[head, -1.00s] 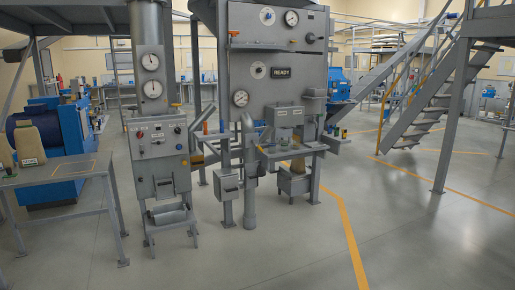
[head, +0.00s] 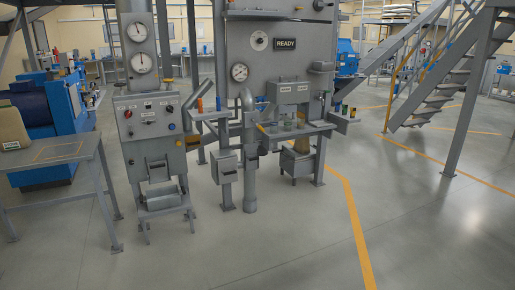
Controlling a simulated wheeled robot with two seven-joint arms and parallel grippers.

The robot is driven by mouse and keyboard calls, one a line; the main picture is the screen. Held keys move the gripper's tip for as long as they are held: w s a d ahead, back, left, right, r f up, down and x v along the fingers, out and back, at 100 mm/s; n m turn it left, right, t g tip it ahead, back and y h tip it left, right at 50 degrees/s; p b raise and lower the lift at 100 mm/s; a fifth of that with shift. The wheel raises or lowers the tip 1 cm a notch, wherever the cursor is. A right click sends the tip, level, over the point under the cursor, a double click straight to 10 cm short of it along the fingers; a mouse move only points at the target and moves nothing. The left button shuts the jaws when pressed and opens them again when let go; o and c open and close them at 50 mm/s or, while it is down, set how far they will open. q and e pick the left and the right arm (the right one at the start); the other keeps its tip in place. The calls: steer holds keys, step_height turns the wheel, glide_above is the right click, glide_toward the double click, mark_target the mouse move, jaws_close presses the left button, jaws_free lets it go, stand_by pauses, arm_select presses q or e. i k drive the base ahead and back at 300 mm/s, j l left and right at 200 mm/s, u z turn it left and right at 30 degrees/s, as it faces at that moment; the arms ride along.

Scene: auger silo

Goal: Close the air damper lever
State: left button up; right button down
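No label that I can read marks the air damper lever, so I cannot tell which part it is. A small yellow handle (head: 262,128) shows beside the bent grey pipe (head: 247,150), low on the front of the grey silo machine (head: 265,70). An upright orange piece (head: 200,104) stands by a small side shelf to the left of that pipe. Neither of my grippers is in view.
A control cabinet (head: 150,130) with knobs and two gauges above it stands left of the pipe. A "READY" sign (head: 285,43) is on the machine. A grey table (head: 50,155) stands at left, stairs (head: 440,75) at right. The front floor is clear.

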mark_target(259, 126)
steer(key=i+z, duration=0.35)
steer(key=i, duration=1.35)
steer(key=i+l+u, duration=0.1)
steer(key=i+u, duration=0.15)
steer(key=i, duration=0.35)
steer(key=i+l+u, duration=0.25)
steer(key=i, duration=0.3)
steer(key=i+l+u, duration=0.25)
steer(key=i, duration=0.35)
steer(key=i+l+u, duration=0.25)
steer(key=i+l, duration=0.15)
steer(key=i, duration=0.1)
